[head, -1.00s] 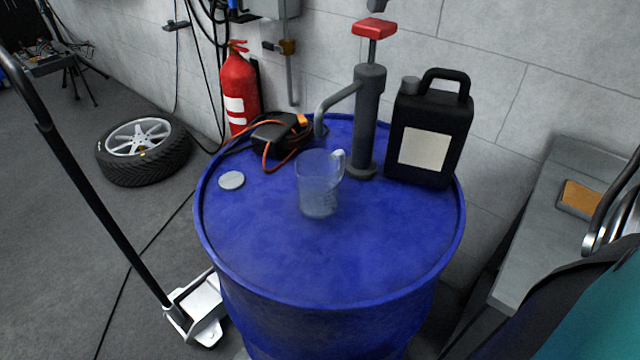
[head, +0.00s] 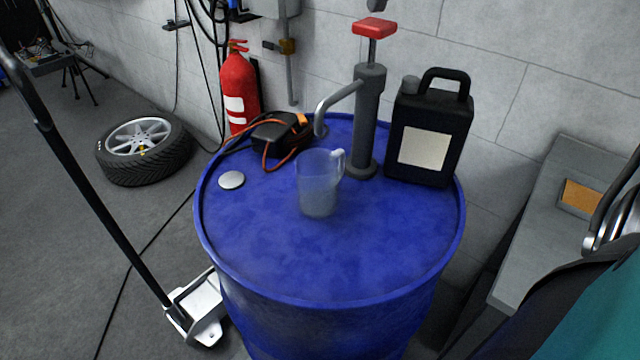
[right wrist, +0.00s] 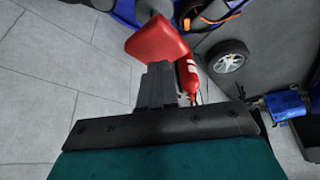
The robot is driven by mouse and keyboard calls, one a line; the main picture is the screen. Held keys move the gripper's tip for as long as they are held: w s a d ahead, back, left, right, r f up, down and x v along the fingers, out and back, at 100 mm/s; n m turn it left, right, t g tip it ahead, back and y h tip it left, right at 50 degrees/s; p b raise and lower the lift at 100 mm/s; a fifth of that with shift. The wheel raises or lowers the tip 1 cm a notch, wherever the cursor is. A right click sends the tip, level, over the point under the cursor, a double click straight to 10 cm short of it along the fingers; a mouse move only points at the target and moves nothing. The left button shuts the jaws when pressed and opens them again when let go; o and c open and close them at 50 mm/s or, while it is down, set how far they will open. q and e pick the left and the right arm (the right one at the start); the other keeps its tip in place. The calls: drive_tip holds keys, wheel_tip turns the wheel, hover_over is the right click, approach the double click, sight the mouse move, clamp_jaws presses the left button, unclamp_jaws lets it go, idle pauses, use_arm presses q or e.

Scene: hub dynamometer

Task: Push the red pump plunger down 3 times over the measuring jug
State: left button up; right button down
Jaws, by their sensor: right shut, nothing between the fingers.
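The red pump plunger (head: 374,27) stands raised on its metal rod, on top of the grey pump (head: 367,125) on the blue drum. The pump's spout bends left and down toward the clear measuring jug (head: 319,183), which stands on the drum lid with what looks like some fluid low inside. My right gripper (head: 376,5) shows only its tip at the top edge, just above the plunger, with a small gap. In the right wrist view, its shut, empty fingers (right wrist: 157,85) point at the red plunger (right wrist: 156,40). My left gripper is not in view.
The blue drum (head: 330,265) also carries a black canister (head: 432,105) right of the pump, a black charger with orange cable (head: 275,135) and a round cap (head: 231,180). A fire extinguisher (head: 239,85) hangs behind. The front of the lid is clear.

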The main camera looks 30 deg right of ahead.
sight(377, 23)
drive_tip(key=shift+f, duration=0.1)
drive_tip(key=shift+s+f, duration=0.1)
drive_tip(key=shift+f, duration=1.85)
drive_tip(key=shift+f+b, duration=0.4)
drive_tip(key=shift+f, duration=1.1)
drive_tip(key=shift+r+p, duration=0.7)
drive_tip(key=shift+r, duration=2.85)
